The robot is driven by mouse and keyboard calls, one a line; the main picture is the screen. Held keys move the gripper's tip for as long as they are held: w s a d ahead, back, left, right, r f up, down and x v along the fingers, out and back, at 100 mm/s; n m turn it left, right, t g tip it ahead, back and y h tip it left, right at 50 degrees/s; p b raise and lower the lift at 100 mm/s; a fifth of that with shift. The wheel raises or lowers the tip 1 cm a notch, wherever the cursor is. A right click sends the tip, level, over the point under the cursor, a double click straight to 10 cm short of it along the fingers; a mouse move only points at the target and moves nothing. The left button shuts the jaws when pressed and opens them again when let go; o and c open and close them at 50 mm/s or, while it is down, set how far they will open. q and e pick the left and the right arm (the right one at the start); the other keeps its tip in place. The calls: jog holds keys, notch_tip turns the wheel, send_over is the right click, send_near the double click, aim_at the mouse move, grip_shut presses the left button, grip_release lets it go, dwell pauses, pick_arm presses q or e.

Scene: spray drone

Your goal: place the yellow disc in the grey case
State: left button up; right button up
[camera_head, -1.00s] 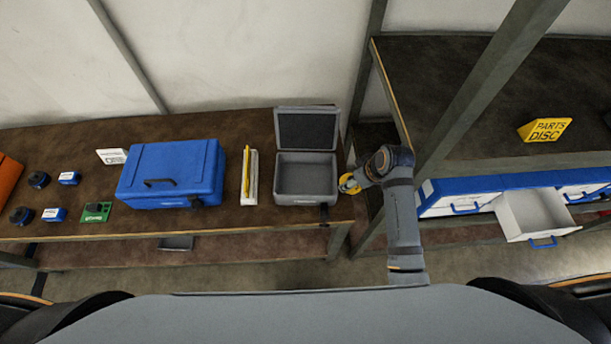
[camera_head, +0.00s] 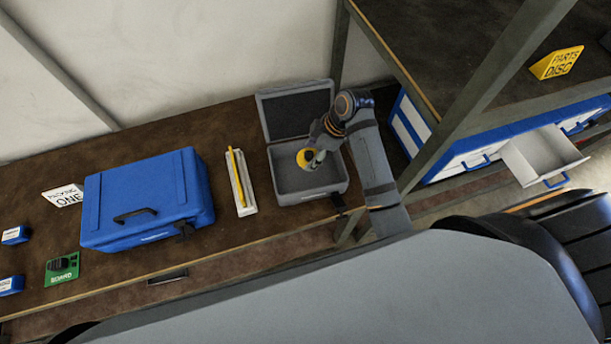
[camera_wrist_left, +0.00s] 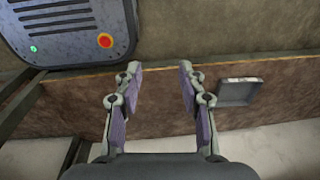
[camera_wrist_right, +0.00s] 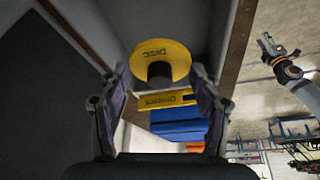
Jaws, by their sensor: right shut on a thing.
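The grey case (camera_head: 312,190) stands open on the bench with its dark-lined lid (camera_head: 297,113) raised at the back. My right gripper (camera_head: 316,155) is shut on the yellow disc (camera_head: 304,158), which is over or inside the case's opening; its exact height is hard to tell. In the right wrist view the disc (camera_wrist_right: 160,60) shows its lettered face at the fingertips, against the grey case. My left gripper (camera_wrist_left: 160,80) is open and empty in the left wrist view, near a bench edge; it does not show in the head view.
A white tray with a yellow stick (camera_head: 241,185) lies left of the case, then a blue case (camera_head: 145,200). A shelf post (camera_head: 480,90) and an open white drawer (camera_head: 545,158) are at right. A dark panel with lit buttons (camera_wrist_left: 70,30) is near my left gripper.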

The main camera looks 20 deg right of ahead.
aim_at(305, 174)
jog(key=x, duration=0.2)
jog(key=shift+w+a+f+p, duration=0.1)
jog(key=shift+f+p, duration=0.25)
jog(key=shift+f, duration=0.05)
notch_tip(305, 174, down, 3)
jog(key=shift+r, duration=0.15)
jog(key=shift+d, duration=0.2)
jog(key=shift+f, duration=0.4)
notch_tip(305, 174, down, 4)
jog(key=shift+r+p, duration=0.15)
jog(key=shift+p, duration=0.25)
pick_arm(q)
jog(key=shift+w+a+r, duration=0.65)
jog(key=shift+w+r, duration=0.15)
jog(key=shift+w, duration=0.15)
jog(key=shift+a, duration=0.1)
pick_arm(e)
jog(key=o, duration=1.1)
pick_arm(q)
jog(key=shift+a, duration=0.2)
